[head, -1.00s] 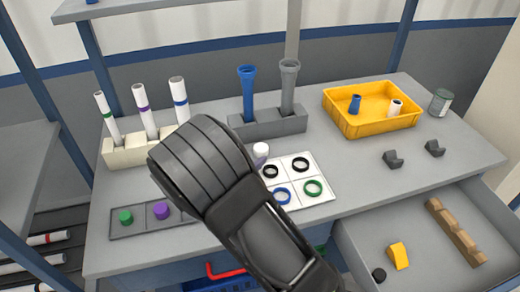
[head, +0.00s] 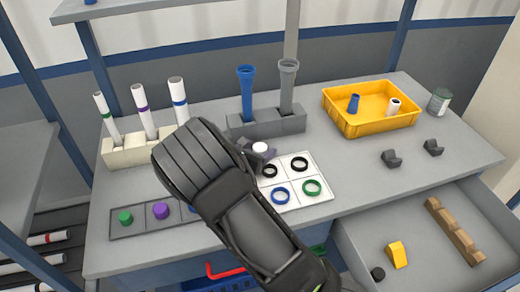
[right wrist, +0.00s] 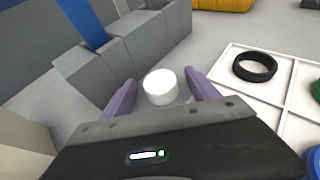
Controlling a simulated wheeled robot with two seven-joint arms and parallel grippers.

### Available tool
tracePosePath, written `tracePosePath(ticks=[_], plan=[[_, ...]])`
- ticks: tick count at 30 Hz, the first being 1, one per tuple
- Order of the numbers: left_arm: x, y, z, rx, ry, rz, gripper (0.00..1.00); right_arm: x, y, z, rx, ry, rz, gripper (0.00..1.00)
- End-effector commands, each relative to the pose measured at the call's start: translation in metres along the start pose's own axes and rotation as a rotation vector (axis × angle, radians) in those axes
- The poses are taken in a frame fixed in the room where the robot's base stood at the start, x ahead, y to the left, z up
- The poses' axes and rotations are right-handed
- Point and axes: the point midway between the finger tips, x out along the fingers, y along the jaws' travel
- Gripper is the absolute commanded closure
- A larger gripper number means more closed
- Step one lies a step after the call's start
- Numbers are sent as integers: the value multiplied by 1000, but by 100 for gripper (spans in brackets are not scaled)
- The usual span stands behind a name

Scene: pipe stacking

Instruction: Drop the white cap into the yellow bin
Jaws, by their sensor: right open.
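The white cap (head: 260,148) stands on the table beside the white ring tray, partly ringed by my right gripper (head: 262,150). In the right wrist view the white cap (right wrist: 160,87) lies between the two purple fingers of my right gripper (right wrist: 162,92). The fingers are apart, with a gap visible on each side of the cap. The yellow bin (head: 372,128) stands at the back right of the table, holding a blue piece (head: 353,103) and a white piece (head: 393,106). My left gripper does not show.
The white tray (head: 262,203) with black, blue and green rings lies right of the gripper. A grey block (head: 292,122) with blue and grey pipes stands behind. Two grey clips (head: 390,158) sit before the bin. An open drawer (head: 425,270) is at the lower right.

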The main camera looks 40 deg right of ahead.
Motion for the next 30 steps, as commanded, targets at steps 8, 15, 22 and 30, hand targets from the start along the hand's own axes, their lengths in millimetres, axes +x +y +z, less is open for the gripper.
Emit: tracePosePath(ticks=[8,15,22,30], plan=[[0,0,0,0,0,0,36,2,0,0,0,0,0,31],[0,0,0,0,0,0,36,2,0,0,0,0,0,31],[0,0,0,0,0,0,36,2,0,0,0,0,0,41],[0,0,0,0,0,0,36,2,0,0,0,0,0,63]])
